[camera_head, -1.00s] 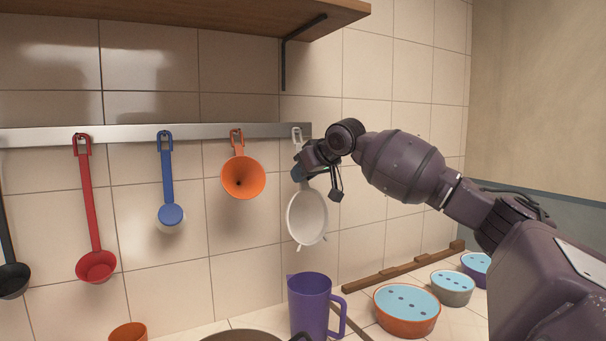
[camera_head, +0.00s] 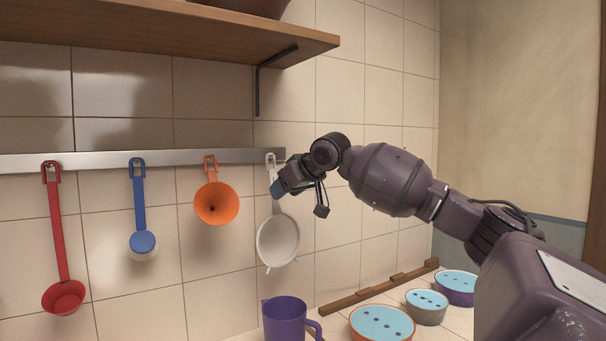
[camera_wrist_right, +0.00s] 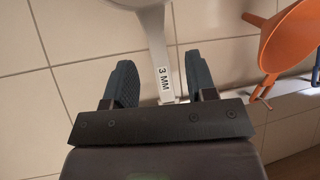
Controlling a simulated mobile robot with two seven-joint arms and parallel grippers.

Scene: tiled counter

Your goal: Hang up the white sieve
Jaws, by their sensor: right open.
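The white sieve (camera_head: 278,240) hangs by its hooked top at the right end of the metal rail (camera_head: 110,161). Its bowl is low and its handle points up. My right gripper (camera_head: 278,188) is at the handle, just below the rail, and hides part of it. In the right wrist view the white handle (camera_wrist_right: 155,40), marked "3 MM", passes between the two fingers of my right gripper (camera_wrist_right: 160,65). The fingers are open, with a gap on each side of the handle. My left gripper is in no view.
An orange funnel (camera_head: 216,204), a blue ladle (camera_head: 140,215) and a red ladle (camera_head: 62,250) hang to the left. A wooden shelf (camera_head: 150,28) is above. A purple jug (camera_head: 285,320) and several lidded bowls stand below. The wall right of the sieve is bare.

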